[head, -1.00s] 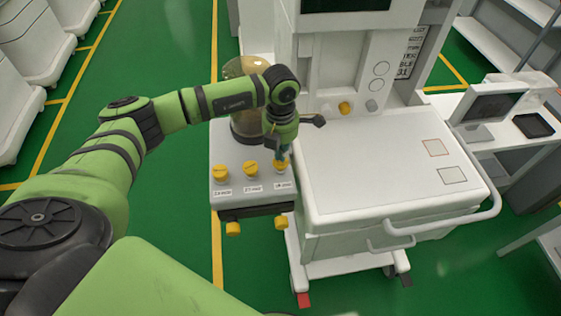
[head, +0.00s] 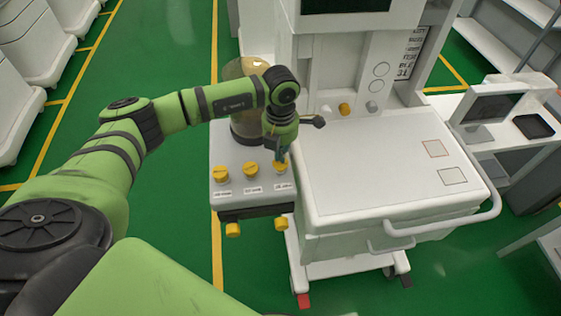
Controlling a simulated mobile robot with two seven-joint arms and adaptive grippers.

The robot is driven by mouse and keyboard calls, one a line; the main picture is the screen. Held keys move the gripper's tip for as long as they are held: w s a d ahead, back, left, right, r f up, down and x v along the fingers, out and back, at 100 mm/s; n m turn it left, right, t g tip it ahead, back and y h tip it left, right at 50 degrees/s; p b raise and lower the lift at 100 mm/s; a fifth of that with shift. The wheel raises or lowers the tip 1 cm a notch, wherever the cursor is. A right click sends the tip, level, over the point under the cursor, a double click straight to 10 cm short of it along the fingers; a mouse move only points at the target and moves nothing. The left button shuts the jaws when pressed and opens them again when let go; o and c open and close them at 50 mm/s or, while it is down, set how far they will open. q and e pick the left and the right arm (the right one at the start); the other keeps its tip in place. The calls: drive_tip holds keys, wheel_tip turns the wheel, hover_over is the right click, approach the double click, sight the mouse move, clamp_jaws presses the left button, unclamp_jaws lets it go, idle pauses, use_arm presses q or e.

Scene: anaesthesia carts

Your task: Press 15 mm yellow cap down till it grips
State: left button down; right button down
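Three yellow caps stand in a row on the pale side block (head: 235,155) of the cart: a left cap (head: 221,174), a middle cap (head: 251,169) and a right cap (head: 280,167). Small labels lie in front of them, too blurred to read, so I cannot tell which cap is the 15 mm one. My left gripper (head: 280,154) points down at the right cap, at or just above its top, and partly hides it. Its fingers are too small and covered to tell whether they are open or shut. My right gripper is not in view.
A clear-domed canister (head: 246,121) stands behind the caps, close to my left wrist. Two yellow knobs (head: 233,229) stick out below the block's front. The white cart top (head: 380,170) to the right is clear. A monitor (head: 490,107) stands farther right.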

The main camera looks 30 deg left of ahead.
use_arm(q)
drive_tip(key=shift+f+b, duration=0.95)
drive_tip(key=shift+f, duration=0.15)
drive_tip(key=shift+r, duration=0.15)
idle(0.7)
drive_tip(key=shift+r+p, duration=2.3)
drive_tip(key=shift+r, duration=1.15)
